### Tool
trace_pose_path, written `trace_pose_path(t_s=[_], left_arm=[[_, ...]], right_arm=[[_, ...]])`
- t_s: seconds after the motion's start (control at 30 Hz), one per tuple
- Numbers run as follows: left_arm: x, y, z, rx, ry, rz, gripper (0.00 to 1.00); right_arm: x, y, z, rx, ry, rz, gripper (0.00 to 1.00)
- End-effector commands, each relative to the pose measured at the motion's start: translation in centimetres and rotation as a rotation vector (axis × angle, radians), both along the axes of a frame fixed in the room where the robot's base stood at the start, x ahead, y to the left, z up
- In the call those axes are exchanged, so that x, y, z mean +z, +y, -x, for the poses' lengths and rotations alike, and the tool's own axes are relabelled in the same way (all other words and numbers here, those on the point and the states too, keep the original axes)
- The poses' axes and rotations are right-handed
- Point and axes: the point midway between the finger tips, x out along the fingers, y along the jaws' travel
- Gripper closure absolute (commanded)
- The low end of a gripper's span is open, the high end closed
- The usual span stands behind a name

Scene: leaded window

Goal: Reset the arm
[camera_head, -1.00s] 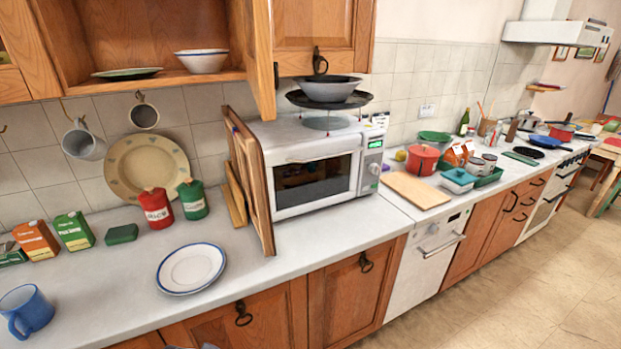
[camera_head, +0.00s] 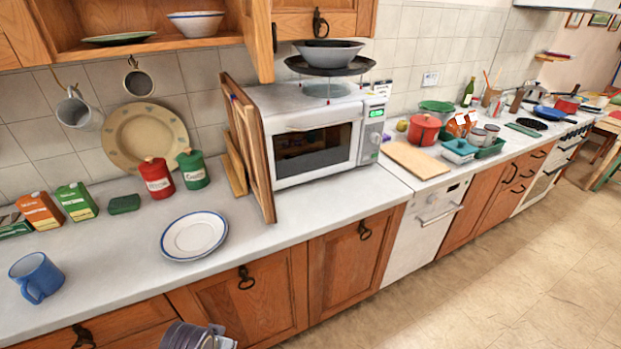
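A grey, ribbed part of my own arm shows at the bottom edge, left of centre, in front of the lower cabinet doors. Most of that arm is cut off by the frame, and no gripper fingers can be made out. My other arm is out of the picture. No object is seen held. The closest things on the counter (camera_head: 110,275) are a white plate with a blue rim (camera_head: 195,235) and a blue mug (camera_head: 37,276).
A white microwave (camera_head: 318,140) stands mid-counter, with a bowl (camera_head: 328,53) above it. A red canister (camera_head: 158,177) and green canister (camera_head: 194,168) stand behind the plate. The floor (camera_head: 470,285) at right is clear.

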Motion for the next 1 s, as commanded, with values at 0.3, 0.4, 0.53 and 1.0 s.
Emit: trace_pose_path(t_s=[0.3, 0.4, 0.53, 1.0], left_arm=[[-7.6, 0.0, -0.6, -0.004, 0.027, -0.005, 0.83], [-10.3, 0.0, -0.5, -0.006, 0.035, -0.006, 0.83], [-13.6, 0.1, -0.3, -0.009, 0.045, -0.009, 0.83], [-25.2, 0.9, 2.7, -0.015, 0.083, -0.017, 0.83]], right_arm=[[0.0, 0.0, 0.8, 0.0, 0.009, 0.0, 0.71], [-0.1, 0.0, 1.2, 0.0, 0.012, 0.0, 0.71], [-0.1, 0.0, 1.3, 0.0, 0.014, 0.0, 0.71], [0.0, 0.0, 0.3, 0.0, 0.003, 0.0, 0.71]])
